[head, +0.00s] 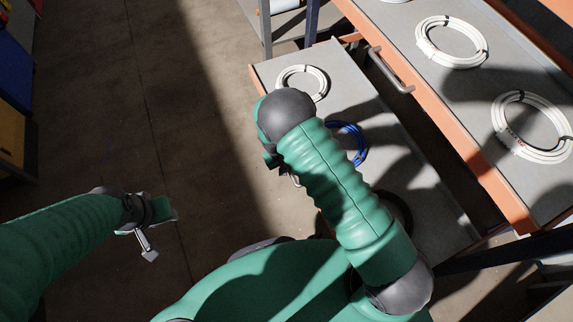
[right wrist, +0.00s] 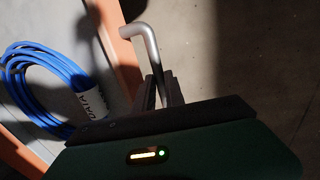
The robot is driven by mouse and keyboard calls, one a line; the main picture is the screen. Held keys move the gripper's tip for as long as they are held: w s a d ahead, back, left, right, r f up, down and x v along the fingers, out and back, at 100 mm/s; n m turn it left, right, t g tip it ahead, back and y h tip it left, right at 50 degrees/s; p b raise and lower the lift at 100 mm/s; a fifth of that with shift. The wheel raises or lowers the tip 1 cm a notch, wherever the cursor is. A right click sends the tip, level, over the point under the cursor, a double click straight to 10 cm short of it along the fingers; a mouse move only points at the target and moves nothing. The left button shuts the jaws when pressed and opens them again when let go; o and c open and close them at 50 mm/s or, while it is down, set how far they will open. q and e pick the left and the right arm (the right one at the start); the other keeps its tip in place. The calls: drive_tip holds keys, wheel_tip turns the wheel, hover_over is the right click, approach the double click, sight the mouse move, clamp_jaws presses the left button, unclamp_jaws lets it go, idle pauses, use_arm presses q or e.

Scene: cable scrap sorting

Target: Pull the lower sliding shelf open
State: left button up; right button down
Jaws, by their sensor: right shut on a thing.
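The lower sliding shelf (head: 355,91) is a grey tray with an orange edge. It sticks out from under the upper shelf (head: 455,88) in the head view. Its orange front edge (right wrist: 122,62) and metal bar handle (right wrist: 146,40) show in the right wrist view. My right gripper (right wrist: 161,92) is shut on the handle, with a finger on each side of the bar. In the head view my right arm hides most of this grip. My left gripper (head: 147,245) hangs over bare floor at the lower left, away from the shelf; its finger opening is unclear.
A white cable coil (head: 302,82) and a blue coil (head: 348,143) lie on the lower shelf. White coils (head: 451,42) lie on the upper shelf, which has its own handle (head: 389,70). Concrete floor (head: 150,110) left of the shelf is clear.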

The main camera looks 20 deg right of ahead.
drive_tip(key=shift+a, duration=0.25)
drive_tip(key=c, duration=1.4)
unclamp_jaws()
drive_tip(key=a+r+p, duration=0.3)
drive_tip(key=r+p, duration=0.4)
drive_tip(key=r, duration=0.9)
drive_tip(key=shift+r+p, duration=0.2)
drive_tip(key=shift+p, duration=0.15)
drive_tip(key=shift+s+a, duration=0.1)
drive_tip(key=shift+s, duration=0.05)
